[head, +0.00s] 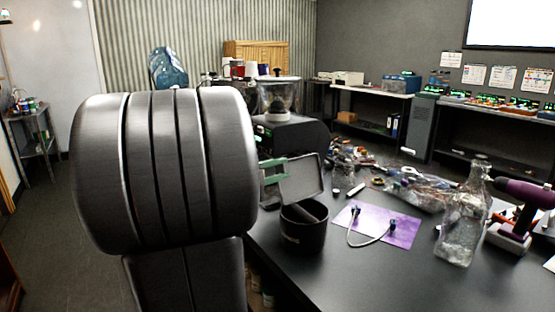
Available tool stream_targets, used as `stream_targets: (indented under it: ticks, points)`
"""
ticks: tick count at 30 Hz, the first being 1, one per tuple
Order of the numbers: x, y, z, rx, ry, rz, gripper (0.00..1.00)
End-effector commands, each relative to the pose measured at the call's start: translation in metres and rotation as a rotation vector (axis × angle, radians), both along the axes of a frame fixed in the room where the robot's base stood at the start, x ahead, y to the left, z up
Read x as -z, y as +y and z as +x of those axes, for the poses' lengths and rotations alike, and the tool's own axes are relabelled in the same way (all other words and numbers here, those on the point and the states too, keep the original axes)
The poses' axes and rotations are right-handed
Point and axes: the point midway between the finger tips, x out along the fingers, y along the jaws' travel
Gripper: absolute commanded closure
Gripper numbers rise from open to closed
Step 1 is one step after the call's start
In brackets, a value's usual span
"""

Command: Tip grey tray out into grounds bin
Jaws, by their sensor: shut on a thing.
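My gripper (274,178), with green fingers, is shut on the left edge of the grey tray (303,180). The tray is held steeply tilted, its dark face towards me and its pale rim showing. It is just above the black round grounds bin (303,239), which stands upright near the table's left edge. The tray's lower edge is close to the bin's far rim; I cannot tell whether they touch. Most of the arm behind the gripper is hidden.
The brewer (284,127) with a clear hopper stands behind the tray. Right of the bin lie a purple sheet (398,229) with a cable, a clear bottle (463,220) and a purple drill (520,200). Clutter lies farther back. The table's near middle is clear.

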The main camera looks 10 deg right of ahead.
Motion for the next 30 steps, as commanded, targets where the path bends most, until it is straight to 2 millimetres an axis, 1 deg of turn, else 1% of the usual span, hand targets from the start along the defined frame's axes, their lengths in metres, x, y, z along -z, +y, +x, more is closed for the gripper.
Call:
stream_targets:
  ticks: [1,8,17,30]
  points:
    - [-0.003,0.0,0.0,-0.001,0.003,-0.002,1.0]
    - [-0.003,0.003,0.007,-0.002,0.072,-0.025,1.0]
    - [-0.003,0.01,0.027,-0.002,0.282,-0.098,1.0]
    - [0.003,0.019,0.053,-0.002,0.612,-0.212,1.0]
